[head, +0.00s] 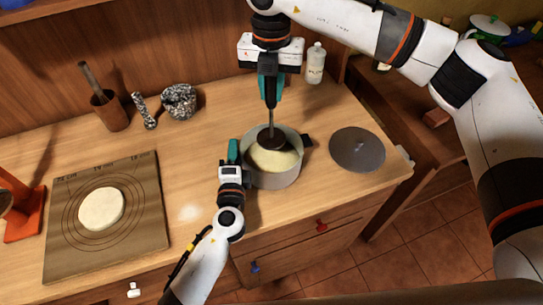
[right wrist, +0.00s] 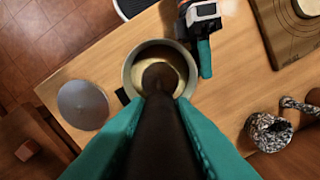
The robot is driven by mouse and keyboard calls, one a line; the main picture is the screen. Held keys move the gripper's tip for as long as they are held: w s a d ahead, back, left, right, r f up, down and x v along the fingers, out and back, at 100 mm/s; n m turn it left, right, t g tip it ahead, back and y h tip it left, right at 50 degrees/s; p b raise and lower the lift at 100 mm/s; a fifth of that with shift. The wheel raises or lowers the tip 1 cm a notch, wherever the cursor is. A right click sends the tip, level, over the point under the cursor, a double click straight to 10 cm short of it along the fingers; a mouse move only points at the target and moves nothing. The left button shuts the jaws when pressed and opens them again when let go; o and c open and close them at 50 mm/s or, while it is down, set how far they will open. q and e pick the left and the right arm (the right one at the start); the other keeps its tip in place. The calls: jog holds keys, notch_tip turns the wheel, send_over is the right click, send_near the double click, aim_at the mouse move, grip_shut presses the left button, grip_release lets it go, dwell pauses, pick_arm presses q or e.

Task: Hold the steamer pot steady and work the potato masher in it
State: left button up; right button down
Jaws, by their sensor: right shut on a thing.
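The grey steamer pot (head: 275,179) stands on the wooden counter with pale yellow mash (head: 272,158) inside; the pot also shows in the right wrist view (right wrist: 128,72). My right gripper (head: 269,98) is above the pot, shut on the dark handle of the potato masher (head: 271,118). The masher is roughly upright, its round dark head down in the pot at the mash. In the right wrist view the masher handle (right wrist: 158,125) runs between the teal fingers. My left gripper (head: 234,152) is at the pot's left side; its grip on a handle there is hidden.
A round grey lid (head: 357,150) lies right of the pot. A board (head: 60,235) with dough (head: 101,209) lies at left. A wooden mortar (head: 110,113), a speckled mortar (head: 180,103) and a white bottle (head: 316,65) stand at the back. The counter's front edge is close to the pot.

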pick_arm(q)
jog(key=s, duration=1.1)
jog(key=shift+s+a, duration=0.25)
jog(key=shift+s, duration=0.15)
